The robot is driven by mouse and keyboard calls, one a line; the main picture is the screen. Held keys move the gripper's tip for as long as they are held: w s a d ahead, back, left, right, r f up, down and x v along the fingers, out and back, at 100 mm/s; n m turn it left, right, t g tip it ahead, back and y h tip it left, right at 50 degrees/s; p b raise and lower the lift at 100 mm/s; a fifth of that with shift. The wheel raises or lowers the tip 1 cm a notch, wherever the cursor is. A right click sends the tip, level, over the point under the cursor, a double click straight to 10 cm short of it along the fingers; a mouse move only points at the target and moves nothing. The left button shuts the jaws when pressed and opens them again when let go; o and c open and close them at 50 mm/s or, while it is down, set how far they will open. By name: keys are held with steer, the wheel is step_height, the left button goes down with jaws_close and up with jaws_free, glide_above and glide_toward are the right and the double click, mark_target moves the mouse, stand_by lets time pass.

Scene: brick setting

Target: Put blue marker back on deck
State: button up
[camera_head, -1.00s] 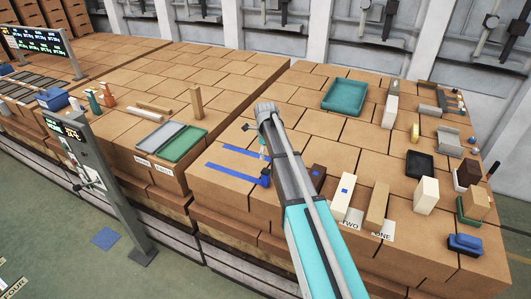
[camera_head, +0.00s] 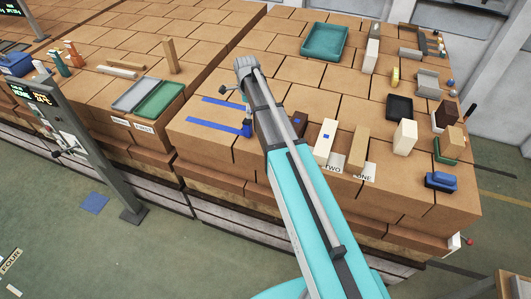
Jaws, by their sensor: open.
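A flat blue square (camera_head: 95,203) lies on the green floor, left of the grey post's foot; it may be the blue marker. The deck (camera_head: 205,145) is a wide brown block-topped surface. Two blue strips (camera_head: 220,125) lie on its near part, with a small upright blue piece (camera_head: 247,130) at the right end of the lower strip. My gripper (camera_head: 248,108) is open above the deck near these strips, far from the floor square. My wrist and arm hide most of it, and nothing shows held in it.
Grey and green trays (camera_head: 158,100) sit left of the strips. Upright blocks (camera_head: 325,140), a black tray (camera_head: 400,107) and a teal tray (camera_head: 325,40) stand right. Floor around the square is clear.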

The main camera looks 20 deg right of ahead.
steer(key=s+n, duration=2.1)
steer(key=s, duration=0.3)
steer(key=shift+s, duration=0.25)
step_height(320, 180, down, 22)
steer(key=b, duration=2.1)
steer(key=shift+r+b, duration=0.25)
steer(key=shift+b, duration=0.05)
